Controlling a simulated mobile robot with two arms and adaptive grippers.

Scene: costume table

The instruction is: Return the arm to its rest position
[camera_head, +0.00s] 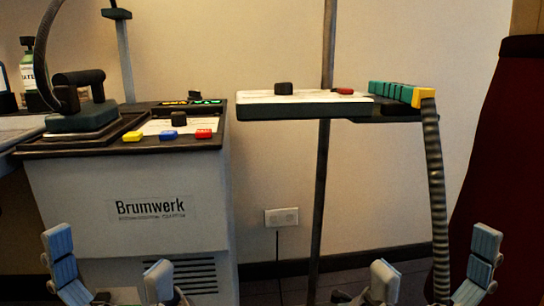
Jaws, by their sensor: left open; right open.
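My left gripper (108,272) is at the bottom left of the head view, its two blue-padded fingers spread wide with nothing between them. It appears in front of the grey Brumwerk cabinet (75,185). My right gripper (432,274) is at the bottom right, also open and empty, below the raised shelf (300,111) in the picture. Both grippers show mostly as fingers; the arms behind them are largely outside the frame.
A ribbed hose (435,200) hangs from the shelf behind my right gripper. A dark red drape (510,140) is at right.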

